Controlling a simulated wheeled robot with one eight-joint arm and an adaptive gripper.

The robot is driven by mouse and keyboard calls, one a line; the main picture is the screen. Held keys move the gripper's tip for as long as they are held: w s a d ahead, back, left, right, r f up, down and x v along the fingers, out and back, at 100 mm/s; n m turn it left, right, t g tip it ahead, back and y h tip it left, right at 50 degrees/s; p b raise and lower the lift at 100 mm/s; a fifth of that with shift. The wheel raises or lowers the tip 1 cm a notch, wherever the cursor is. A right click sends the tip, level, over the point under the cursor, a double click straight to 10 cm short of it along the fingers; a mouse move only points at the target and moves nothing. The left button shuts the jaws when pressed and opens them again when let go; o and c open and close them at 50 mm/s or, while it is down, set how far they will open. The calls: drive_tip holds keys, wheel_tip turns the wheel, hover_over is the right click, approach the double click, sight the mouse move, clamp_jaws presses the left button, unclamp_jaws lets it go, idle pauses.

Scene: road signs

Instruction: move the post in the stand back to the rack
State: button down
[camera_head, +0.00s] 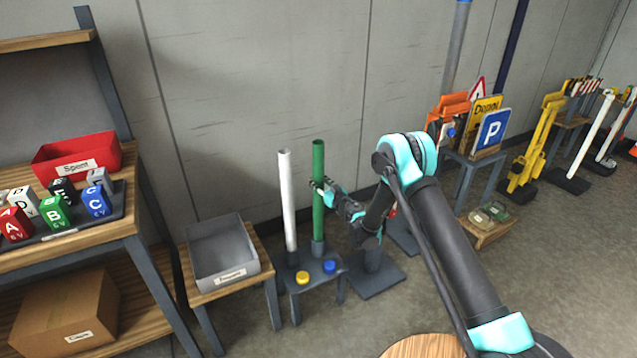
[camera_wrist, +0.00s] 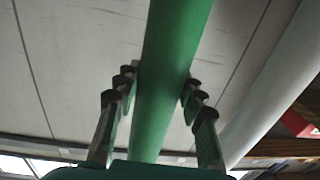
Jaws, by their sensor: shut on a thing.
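My gripper (camera_head: 321,186) is shut on the green post (camera_head: 318,165) at about its upper middle. In the wrist view the green post (camera_wrist: 172,70) runs between the fingers (camera_wrist: 158,95). The post is upright, its lower end at a grey collar on the low dark rack (camera_head: 325,276). I cannot tell if it is fully seated or just above. A white post (camera_head: 287,200) stands upright in the rack to its left; it also shows in the wrist view (camera_wrist: 272,90). The dark stand (camera_head: 377,282), right of the rack, has a short socket, partly behind my arm, with no post visible in it.
A yellow cap (camera_head: 302,277) and a blue cap (camera_head: 329,265) sit at the rack's front. A grey bin (camera_head: 222,255) on a wooden stool is close on the left. Sign panels (camera_head: 492,128) stand on a table to the right. The wall is close behind the posts.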

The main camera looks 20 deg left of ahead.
sight(321, 164)
drive_tip(key=shift+f, duration=0.15)
drive_tip(key=c, duration=0.9)
unclamp_jaws()
drive_tip(key=shift+o, duration=0.2)
wheel_tip(321, 164, up, 10)
